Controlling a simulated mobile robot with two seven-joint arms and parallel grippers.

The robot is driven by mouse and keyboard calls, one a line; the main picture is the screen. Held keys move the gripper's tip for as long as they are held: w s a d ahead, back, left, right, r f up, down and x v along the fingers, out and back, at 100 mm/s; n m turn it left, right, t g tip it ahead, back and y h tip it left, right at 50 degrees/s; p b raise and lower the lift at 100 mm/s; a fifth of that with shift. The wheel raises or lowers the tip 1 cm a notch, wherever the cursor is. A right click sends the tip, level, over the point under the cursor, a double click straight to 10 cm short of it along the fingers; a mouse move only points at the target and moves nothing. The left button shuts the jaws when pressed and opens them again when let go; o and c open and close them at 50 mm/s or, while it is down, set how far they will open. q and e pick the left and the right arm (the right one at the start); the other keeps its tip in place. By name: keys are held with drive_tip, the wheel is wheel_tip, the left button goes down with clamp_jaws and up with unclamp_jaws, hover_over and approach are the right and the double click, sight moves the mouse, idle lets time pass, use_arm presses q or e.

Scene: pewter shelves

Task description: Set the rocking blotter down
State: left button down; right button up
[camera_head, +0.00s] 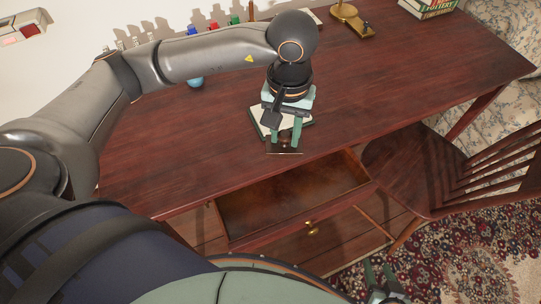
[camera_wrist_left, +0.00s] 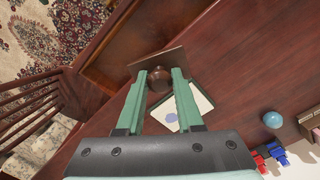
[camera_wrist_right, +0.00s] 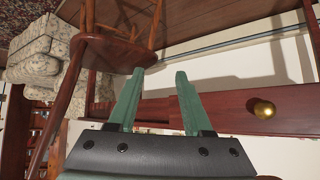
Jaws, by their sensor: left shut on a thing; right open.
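The rocking blotter (camera_wrist_left: 172,60) has a dark brown plate and a round knob, seen in the left wrist view. In the head view its plate (camera_head: 285,149) shows below the fingertips, near the desk's front edge. My left gripper (camera_head: 285,138) points down and is shut on the blotter; its fingers (camera_wrist_left: 158,76) are on either side of the knob. I cannot tell whether the blotter touches the desk (camera_head: 390,85). My right gripper (camera_head: 378,278) is open and empty, low by the rug; its fingers (camera_wrist_right: 155,88) are apart in the right wrist view.
A white and green flat pad (camera_wrist_left: 196,103) lies beside the blotter. The drawer (camera_head: 290,200) stands open below the desk's front edge. A wooden chair (camera_head: 425,170) is at the right. A blue ball (camera_wrist_left: 272,119) and small coloured items stand toward the back.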

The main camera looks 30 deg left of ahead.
use_arm(q)
drive_tip(key=s+d+f+n+b, duration=0.25)
drive_tip(key=d+n, duration=0.25)
drive_tip(key=d, duration=0.4)
drive_tip(key=s+d+f+n+b, duration=0.2)
drive_tip(key=d+f+n, duration=0.2)
drive_tip(key=d, duration=0.4)
drive_tip(key=w+a+f, duration=0.1)
drive_tip(key=a+f, duration=0.2)
drive_tip(key=a, duration=0.1)
drive_tip(key=w+a+f, duration=0.1)
drive_tip(key=a+f, duration=0.2)
drive_tip(key=a, duration=0.1)
drive_tip(key=w+a+f, duration=0.1)
drive_tip(key=a+f, duration=0.2)
drive_tip(key=a, duration=0.1)
drive_tip(key=shift+w+a+f, duration=0.15)
drive_tip(key=shift+a+f, duration=0.15)
drive_tip(key=f, duration=0.3)
drive_tip(key=shift+a+f, duration=0.2)
drive_tip(key=shift+a, duration=0.05)
drive_tip(key=shift+w+f, duration=0.1)
use_arm(e)
drive_tip(key=a+f, duration=0.2)
drive_tip(key=f, duration=0.1)
drive_tip(key=shift+a, duration=0.1)
